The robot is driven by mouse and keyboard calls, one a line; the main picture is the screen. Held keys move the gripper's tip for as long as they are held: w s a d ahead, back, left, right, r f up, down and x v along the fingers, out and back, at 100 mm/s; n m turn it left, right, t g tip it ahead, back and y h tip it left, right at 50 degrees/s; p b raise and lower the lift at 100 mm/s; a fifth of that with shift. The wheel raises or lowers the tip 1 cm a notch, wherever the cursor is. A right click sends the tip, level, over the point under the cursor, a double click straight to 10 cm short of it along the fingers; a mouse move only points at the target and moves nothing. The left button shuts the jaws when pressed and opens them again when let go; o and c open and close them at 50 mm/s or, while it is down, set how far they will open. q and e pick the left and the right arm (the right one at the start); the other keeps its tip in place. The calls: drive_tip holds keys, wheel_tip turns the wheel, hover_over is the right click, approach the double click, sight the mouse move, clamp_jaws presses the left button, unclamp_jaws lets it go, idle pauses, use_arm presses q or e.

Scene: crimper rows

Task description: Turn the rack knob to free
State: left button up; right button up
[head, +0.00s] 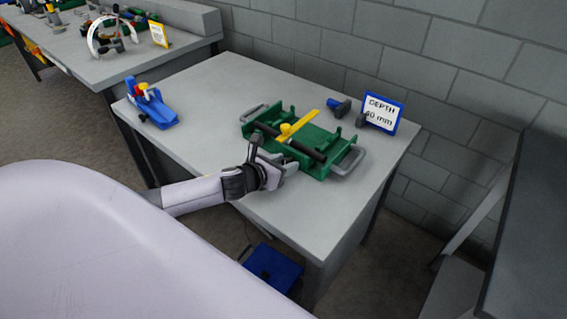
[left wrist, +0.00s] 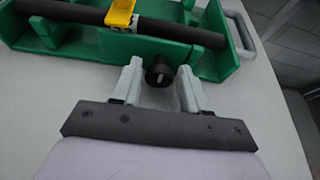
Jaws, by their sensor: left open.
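The green rack (head: 316,164) lies on the grey table, with a black bar along it and a yellow lever (head: 297,126) across the bar. The rack also shows in the left wrist view (left wrist: 88,42). A black round knob (left wrist: 158,72) with a small pale mark sits on the rack's near side. My left gripper (head: 280,163) is at that near side. In the left wrist view its open fingers (left wrist: 160,80) stand on either side of the knob, with gaps visible. The knob is hidden behind the gripper in the head view. My right gripper is not in view.
A sign reading DEPTH 40 mm (head: 384,112) stands at the table's back right, beside a blue-and-black tool (head: 338,107). A blue device (head: 152,103) stands at the left end. The table (head: 205,110) between it and the rack is clear. A brick wall is behind.

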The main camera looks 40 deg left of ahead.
use_arm(q)
drive_tip(key=shift+v, duration=3.5)
